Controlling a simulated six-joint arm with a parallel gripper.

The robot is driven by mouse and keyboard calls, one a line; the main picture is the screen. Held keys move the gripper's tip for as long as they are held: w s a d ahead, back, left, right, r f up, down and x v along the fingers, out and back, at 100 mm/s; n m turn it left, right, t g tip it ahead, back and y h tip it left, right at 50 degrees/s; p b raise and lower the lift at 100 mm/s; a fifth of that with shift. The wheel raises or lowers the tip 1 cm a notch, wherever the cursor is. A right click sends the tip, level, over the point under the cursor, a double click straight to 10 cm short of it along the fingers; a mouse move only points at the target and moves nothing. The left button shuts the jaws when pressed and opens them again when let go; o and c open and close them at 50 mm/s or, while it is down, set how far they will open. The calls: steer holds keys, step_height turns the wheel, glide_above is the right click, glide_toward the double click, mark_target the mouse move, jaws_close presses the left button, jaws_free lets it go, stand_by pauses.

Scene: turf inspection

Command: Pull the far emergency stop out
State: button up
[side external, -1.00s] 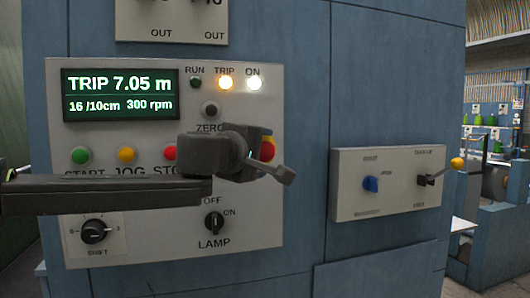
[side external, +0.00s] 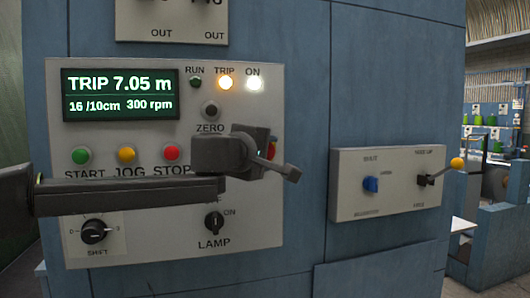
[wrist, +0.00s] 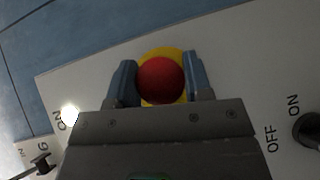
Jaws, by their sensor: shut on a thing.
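The emergency stop, a red round knob on a yellow backing, is in the middle of the wrist view (wrist: 161,80). My gripper (wrist: 160,66) has one grey-blue finger on each side of the red knob and is shut on it. In the side external view my gripper (side external: 266,157) is at the right part of the control panel (side external: 262,215). It hides nearly all of the stop there; only a sliver of red shows. How far out the knob stands cannot be told.
The panel's display (side external: 120,95) reads TRIP 7.05 m. The TRIP lamp (side external: 225,83) and the ON lamp (side external: 254,83) are lit. A LAMP switch (side external: 214,222) is below my gripper. A second box (side external: 388,184) with a yellow-knobbed lever (side external: 456,163) is at the right.

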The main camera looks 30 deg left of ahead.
steer(key=c, duration=0.5)
steer(key=shift+s+d, duration=0.6)
steer(key=shift+d, duration=0.05)
steer(key=o, duration=1.3)
steer(key=shift+s, duration=0.1)
steer(key=s, duration=0.4)
steer(key=s+r, duration=0.1)
steer(key=s, duration=0.8)
steer(key=shift+s+r, duration=0.25)
steer(key=shift+s, duration=0.05)
